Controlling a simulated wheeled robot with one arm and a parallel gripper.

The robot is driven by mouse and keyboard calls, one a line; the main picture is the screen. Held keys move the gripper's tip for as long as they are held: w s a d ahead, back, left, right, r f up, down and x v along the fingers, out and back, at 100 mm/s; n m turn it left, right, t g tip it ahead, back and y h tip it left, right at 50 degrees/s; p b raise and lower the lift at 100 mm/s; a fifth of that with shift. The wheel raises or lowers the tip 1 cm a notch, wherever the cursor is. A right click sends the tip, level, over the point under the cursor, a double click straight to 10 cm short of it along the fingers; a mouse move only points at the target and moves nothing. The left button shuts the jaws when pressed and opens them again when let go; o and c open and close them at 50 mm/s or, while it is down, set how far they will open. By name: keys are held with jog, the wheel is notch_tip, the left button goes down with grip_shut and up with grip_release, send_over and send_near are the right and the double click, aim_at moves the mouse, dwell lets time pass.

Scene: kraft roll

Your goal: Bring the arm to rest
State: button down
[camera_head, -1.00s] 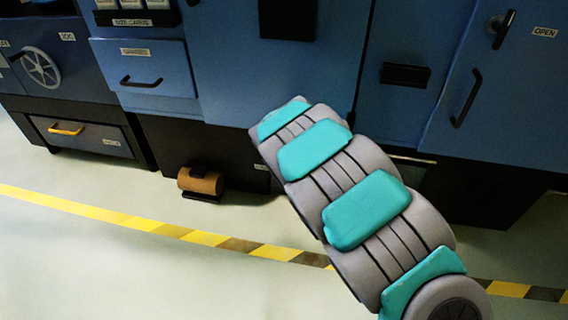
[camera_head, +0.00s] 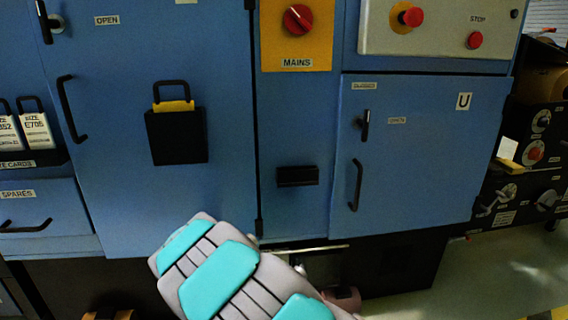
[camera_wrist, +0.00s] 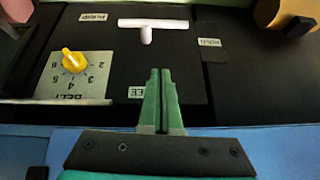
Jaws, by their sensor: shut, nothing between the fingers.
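My arm (camera_head: 220,275), grey with teal pads, reaches up from the bottom middle of the head view, in front of the blue cabinet. My gripper (camera_wrist: 160,75) shows in the wrist view as two green fingers side by side, shut with nothing between them. It points toward a dark panel (camera_wrist: 185,75) with a white T-shaped handle (camera_wrist: 152,23) and a yellow knob (camera_wrist: 73,61) on a numbered dial plate. I cannot make out the fingers in the head view.
The blue cabinet (camera_head: 108,175) has protruding handles and a black pocket (camera_head: 178,138). A red MAINS switch (camera_head: 297,19) and red stop button (camera_head: 411,16) are above. Floor (camera_head: 500,265) is open at lower right.

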jog(key=s+d+r+m+g+h+p, duration=0.1)
jog(key=s+d+r, duration=0.3)
jog(key=d, duration=0.6)
jog(key=s+d+r+m+g+h+p, duration=0.1)
jog(key=d+r+p, duration=0.1)
jog(key=d+r, duration=0.65)
jog(key=s+d+r+m+g+h+p, duration=0.1)
jog(key=s+d+r+h, duration=0.15)
jog(key=d, duration=0.95)
jog(key=s+d+r+g+p, duration=0.1)
jog(key=s+d, duration=0.3)
jog(key=s, duration=0.6)
jog(key=s+d+r+g+y+p, duration=0.1)
jog(key=s+d+r, duration=0.3)
jog(key=s, duration=0.7)
jog(key=s+d+r+n+g+y+p, duration=0.1)
jog(key=s+d+r+g+p, duration=0.1)
jog(key=s, duration=0.9)
jog(key=shift+d+r+g, duration=0.6)
jog(key=shift+d, duration=0.3)
jog(key=shift+y, duration=0.25)
